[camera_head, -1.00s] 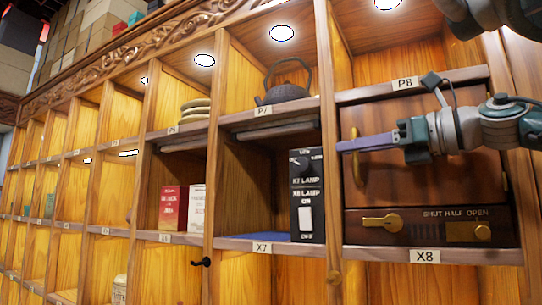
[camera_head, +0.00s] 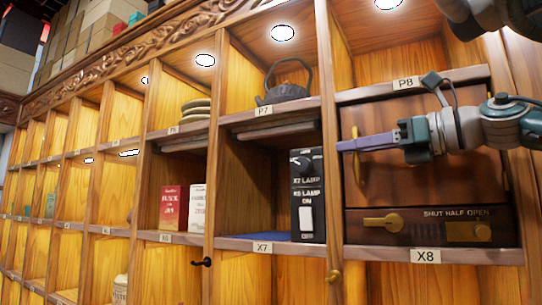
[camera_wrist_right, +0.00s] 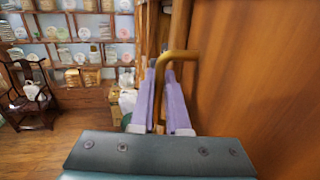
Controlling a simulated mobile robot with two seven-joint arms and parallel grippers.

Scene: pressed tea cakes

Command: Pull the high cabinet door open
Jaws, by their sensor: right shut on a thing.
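The high cabinet door (camera_head: 430,182) is a dark brown wooden panel under the P8 label, at the right of the head view. It looks shut or nearly so. Its brass handle (camera_head: 356,160) is an upright bar near the door's left edge. My right gripper (camera_head: 350,145), with purple fingers, reaches in from the right and is shut on this handle. In the right wrist view, the bent handle (camera_wrist_right: 180,54) passes between the fingertips (camera_wrist_right: 162,75), and the brown door face fills the right side. My left gripper is not in view.
Below the door is a dark panel (camera_head: 440,228) with a brass lever, marked SHUT HALF OPEN, above the X8 label. Left of it stand a black lamp switch box (camera_head: 308,195), red and white boxes and, above, a dark teapot (camera_head: 285,91). The room behind shows in the wrist view.

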